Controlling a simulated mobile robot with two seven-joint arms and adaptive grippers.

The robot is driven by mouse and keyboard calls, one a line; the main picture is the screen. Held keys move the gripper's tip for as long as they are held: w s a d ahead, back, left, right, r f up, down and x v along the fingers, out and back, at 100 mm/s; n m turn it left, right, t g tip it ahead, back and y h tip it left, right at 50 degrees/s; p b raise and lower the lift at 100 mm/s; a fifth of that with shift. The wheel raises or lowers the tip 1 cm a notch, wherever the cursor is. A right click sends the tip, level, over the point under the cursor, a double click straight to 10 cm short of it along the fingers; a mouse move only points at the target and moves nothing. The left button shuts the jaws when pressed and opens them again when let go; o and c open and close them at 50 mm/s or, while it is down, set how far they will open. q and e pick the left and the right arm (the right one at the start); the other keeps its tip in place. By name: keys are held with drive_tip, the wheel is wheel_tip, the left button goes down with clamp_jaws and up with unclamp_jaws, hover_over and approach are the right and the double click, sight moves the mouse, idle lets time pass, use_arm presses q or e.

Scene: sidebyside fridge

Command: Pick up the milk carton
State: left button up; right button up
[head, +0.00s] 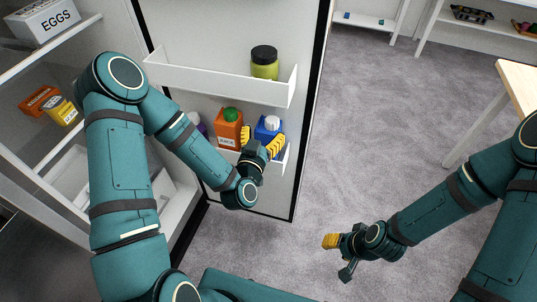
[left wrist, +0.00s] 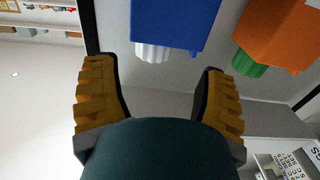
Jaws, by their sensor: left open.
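The blue carton with a white cap (head: 268,126), which I take to be the milk carton, stands upright in the fridge door's lower shelf. My left gripper (head: 261,141) is open in front of it and partly covers it. In the left wrist view the carton (left wrist: 175,22) appears upside down, its white cap (left wrist: 152,52) between and beyond my spread yellow fingers (left wrist: 160,95). The fingers look clear of the carton. Its label is not readable. My right gripper (head: 338,245) hangs over the carpet, far from the carton; its finger opening is unclear.
The lower shelf's white front rail (head: 281,160) is close by. A green jar (head: 264,65) stands on the shelf above. A table (head: 519,82) is at right.

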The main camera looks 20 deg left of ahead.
sight(269, 125)
use_arm(q)
drive_tip(key=shift+w+d+r, duration=0.1)
drive_tip(key=shift+w, duration=1.45)
drive_tip(key=shift+w+d, duration=0.1)
drive_tip(key=shift+w, duration=1.4)
drive_tip(key=shift+r, duration=0.1)
clamp_jaws()
